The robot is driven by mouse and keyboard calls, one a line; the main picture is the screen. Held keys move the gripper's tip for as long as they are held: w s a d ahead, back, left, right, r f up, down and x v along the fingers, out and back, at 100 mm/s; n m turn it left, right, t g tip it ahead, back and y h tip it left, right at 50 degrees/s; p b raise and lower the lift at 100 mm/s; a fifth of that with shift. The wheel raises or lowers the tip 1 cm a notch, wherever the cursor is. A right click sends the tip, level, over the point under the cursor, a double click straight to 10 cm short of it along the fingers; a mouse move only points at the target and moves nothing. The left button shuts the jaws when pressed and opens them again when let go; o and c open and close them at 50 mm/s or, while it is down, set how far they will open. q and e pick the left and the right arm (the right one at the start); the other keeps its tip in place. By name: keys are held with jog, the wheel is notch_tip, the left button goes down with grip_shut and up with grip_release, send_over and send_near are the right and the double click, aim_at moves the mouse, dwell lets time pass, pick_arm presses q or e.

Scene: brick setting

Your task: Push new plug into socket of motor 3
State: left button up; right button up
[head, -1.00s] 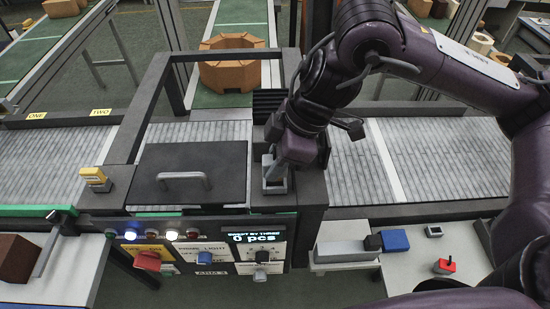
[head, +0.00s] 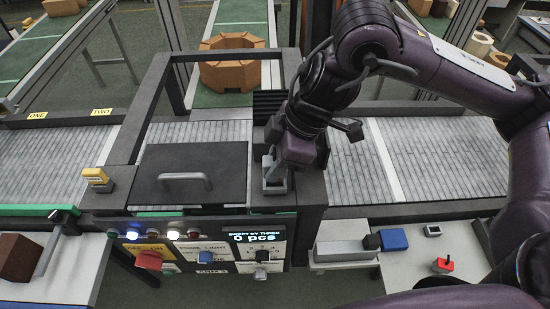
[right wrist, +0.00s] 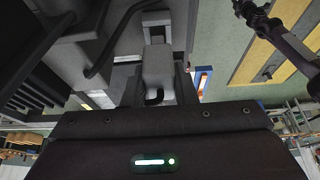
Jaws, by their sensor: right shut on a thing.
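My right gripper (head: 275,176) points down at the dark frame to the right of the black hatch with a handle (head: 190,176). In the right wrist view it is shut on a light grey plug (right wrist: 157,68), with a dark cable curving below it. The plug's far end meets or lies very close to a grey housing (right wrist: 155,20). I cannot tell whether it is seated in a socket, since gripper and plug hide the contact. No motor number is readable there. My left gripper is not in view.
A control panel (head: 225,249) with lit lamps and knobs is on the front. A yellow-topped block (head: 96,176) stands left of the hatch. A side shelf at right holds a blue block (head: 394,239) and a red-knobbed switch (head: 443,265). Brown octagonal brickwork (head: 229,72) stands behind.

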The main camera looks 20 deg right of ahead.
aim_at(270, 160)
jog(key=shift+f, duration=0.2)
jog(key=shift+f+b, duration=1.05)
jog(key=shift+f, duration=0.35)
jog(key=o, duration=1.5)
jog(key=shift+r, duration=0.1)
notch_tip(270, 160, up, 6)
jog(key=p, duration=0.6)
jog(key=shift+p, duration=0.3)
